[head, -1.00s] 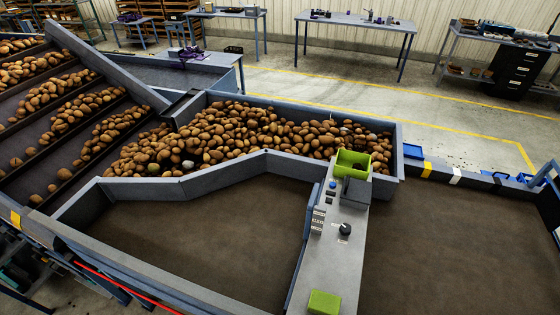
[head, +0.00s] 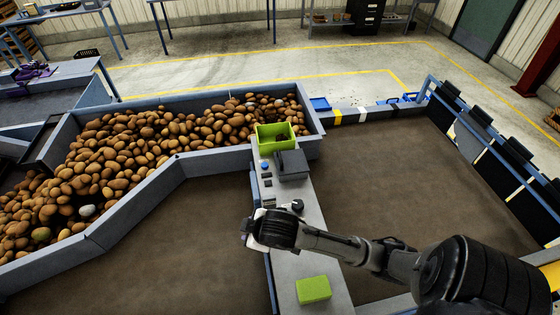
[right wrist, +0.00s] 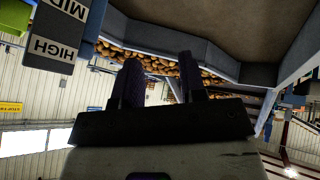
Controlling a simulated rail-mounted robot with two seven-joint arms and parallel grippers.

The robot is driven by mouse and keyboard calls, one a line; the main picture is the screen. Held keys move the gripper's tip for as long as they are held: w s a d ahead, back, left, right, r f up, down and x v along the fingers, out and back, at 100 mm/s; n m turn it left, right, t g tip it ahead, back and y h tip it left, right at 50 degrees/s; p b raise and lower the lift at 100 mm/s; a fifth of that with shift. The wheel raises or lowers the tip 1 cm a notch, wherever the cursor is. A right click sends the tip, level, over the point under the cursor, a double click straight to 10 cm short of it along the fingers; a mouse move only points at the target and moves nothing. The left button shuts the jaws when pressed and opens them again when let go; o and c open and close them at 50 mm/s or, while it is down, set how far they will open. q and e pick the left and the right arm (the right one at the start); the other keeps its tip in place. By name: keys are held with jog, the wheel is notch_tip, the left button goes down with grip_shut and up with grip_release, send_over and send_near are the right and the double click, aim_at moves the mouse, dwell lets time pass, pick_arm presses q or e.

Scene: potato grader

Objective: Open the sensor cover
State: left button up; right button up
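A dark grey box-shaped cover (head: 292,165) sits on the grey control panel (head: 287,232), just in front of the green tray; it looks closed, and I cannot tell for sure that it is the sensor cover. My right gripper (head: 249,229) is over the panel's left edge, nearer than the cover and apart from it. In the right wrist view its two dark fingers (right wrist: 158,82) stand apart with nothing between them. A dark plate marked MID and HIGH (right wrist: 57,33) is at that view's upper left. My left gripper is not in view.
The green tray (head: 265,142) stands behind the cover. A black knob (head: 297,206) and a blue button (head: 265,166) are on the panel, with a green block (head: 313,290) at its near end. Potatoes (head: 130,150) fill the trough. Brown belts lie either side.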

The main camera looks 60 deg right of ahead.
jog(key=w+d+r+h+b, duration=0.1)
jog(key=w+d+r+b, duration=0.15)
jog(key=w+d, duration=0.55)
notch_tip(320, 180, up, 7)
jog(key=m+g+y+b, duration=0.3)
jog(key=m+g+y, duration=0.15)
jog(key=m, duration=0.95)
send_over(291, 158)
jog(key=a, duration=0.3)
jog(key=shift+g+h, duration=0.35)
jog(key=shift+g, duration=0.1)
jog(key=f, duration=0.4)
jog(key=a+f+p, duration=0.1)
jog(key=f, duration=0.2)
jog(key=w+f, duration=0.1)
jog(key=f, duration=0.3)
jog(key=shift+a+f+p, duration=0.35)
jog(key=shift+w+f, duration=0.1)
jog(key=shift+f, duration=0.3)
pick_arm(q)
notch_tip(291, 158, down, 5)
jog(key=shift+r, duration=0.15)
pick_arm(e)
jog(key=shift+f, duration=0.15)
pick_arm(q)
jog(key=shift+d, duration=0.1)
